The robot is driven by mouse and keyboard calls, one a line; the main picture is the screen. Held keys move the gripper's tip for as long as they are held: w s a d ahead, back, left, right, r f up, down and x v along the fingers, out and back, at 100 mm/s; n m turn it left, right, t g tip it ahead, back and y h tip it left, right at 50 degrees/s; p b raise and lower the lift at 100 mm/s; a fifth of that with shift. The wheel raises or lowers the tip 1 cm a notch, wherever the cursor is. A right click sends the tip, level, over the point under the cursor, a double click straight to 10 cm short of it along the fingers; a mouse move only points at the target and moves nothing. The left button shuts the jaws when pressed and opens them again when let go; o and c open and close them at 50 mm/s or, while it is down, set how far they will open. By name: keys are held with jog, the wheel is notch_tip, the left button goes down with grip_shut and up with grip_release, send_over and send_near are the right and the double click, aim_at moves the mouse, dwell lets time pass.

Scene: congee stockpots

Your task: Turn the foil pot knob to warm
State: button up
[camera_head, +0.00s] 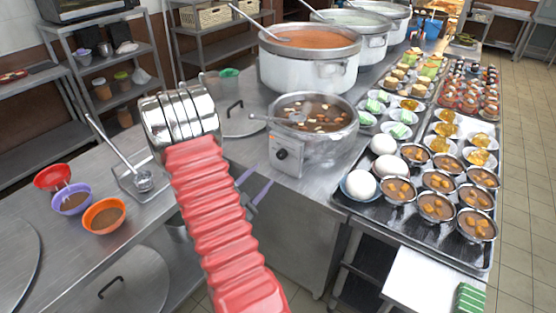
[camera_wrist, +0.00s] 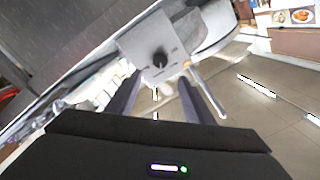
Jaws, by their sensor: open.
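The foil pot (camera_head: 318,112) is a silvery round pot of dark soup with pale pieces, standing on the steel counter. A pale control box on its front carries a dark round knob (camera_head: 281,154). In the wrist view the knob (camera_wrist: 160,59) sits on the pale plate, beyond and between my fingers. The knob's setting is too small to read. My gripper (camera_head: 254,188) is open and empty, in front of and below the control box in the head view. Its two dark fingers (camera_wrist: 160,92) are spread apart in the wrist view and look clear of the knob.
A tray of soup bowls and white eggs (camera_head: 384,144) stands right of the pot. Large stockpots (camera_head: 308,72) stand behind it. A ladle (camera_head: 142,180) and several coloured bowls (camera_head: 104,215) are on the left counter. Open floor (camera_head: 520,170) lies at far right.

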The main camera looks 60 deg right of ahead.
aim_at(280, 156)
jog(key=d, duration=0.7)
jog(key=s+d, duration=0.1)
jog(key=d, duration=0.3)
jog(key=shift+d, duration=0.35)
jog(key=shift+c, duration=0.6)
jog(key=shift+s, duration=0.1)
jog(key=c, duration=0.9)
